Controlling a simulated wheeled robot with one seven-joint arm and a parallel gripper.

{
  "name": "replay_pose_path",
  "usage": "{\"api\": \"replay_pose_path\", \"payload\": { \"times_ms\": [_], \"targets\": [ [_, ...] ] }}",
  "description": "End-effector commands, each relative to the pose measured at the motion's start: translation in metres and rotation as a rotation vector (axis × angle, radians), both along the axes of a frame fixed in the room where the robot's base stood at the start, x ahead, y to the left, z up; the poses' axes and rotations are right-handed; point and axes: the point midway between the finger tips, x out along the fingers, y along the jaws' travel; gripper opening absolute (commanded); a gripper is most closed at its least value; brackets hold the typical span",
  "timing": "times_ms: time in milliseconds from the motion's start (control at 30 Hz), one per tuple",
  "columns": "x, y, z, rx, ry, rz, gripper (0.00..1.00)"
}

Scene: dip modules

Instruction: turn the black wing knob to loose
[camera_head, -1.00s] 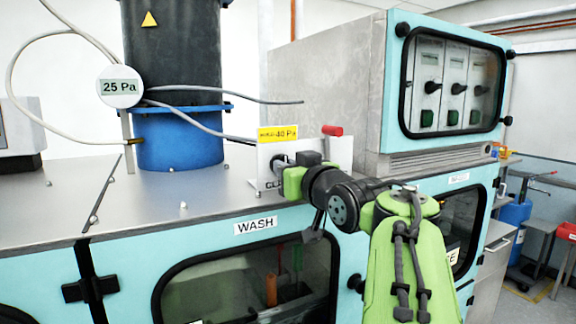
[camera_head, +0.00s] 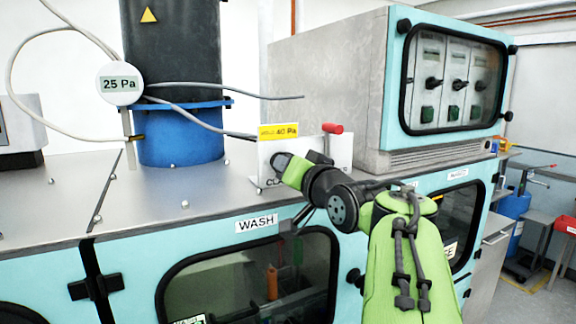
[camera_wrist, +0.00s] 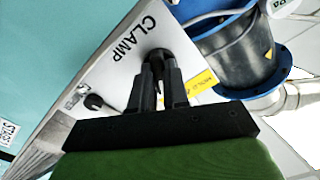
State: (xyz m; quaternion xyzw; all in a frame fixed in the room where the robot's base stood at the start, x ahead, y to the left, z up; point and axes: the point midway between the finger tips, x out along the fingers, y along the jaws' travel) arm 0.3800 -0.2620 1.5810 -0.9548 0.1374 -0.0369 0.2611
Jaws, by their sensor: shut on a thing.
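The black wing knob (camera_wrist: 159,56) sits on a pale plate (camera_wrist: 118,65) marked CLAMP, seen in the wrist view. My gripper (camera_wrist: 160,74) has its two dark fingers shut on the knob, one on each side, and they hide much of it. How far the knob is turned is hard to tell. In the head view my gripper (camera_head: 283,163) is tilted against the front of the same plate (camera_head: 264,157) and covers part of its lettering. The knob is hidden or merges with the dark gripper there.
A second, small black knob (camera_wrist: 93,102) is on the plate. A blue-banded cylinder (camera_head: 180,137) stands left, a grey cabinet (camera_head: 325,80) right. The steel top (camera_head: 160,205) is mostly clear.

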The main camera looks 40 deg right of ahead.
Motion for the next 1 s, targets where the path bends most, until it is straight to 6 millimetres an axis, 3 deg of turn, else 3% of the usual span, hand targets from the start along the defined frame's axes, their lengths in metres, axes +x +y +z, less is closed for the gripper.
{"api": "replay_pose_path", "payload": {
  "times_ms": [367, 400, 567, 867, 1000],
  "targets": [
    [-0.001, 0.0, 0.002, 0.004, -0.008, 0.0, 0.0],
    [-0.001, 0.0, 0.002, 0.004, -0.008, 0.0, 0.16],
    [0.0, 0.0, 0.001, 0.004, -0.006, 0.0, 0.4],
    [-0.003, 0.001, 0.001, 0.004, -0.004, -0.001, 0.4],
    [-0.026, 0.007, -0.001, 0.003, -0.008, -0.003, 0.4]
  ]
}}
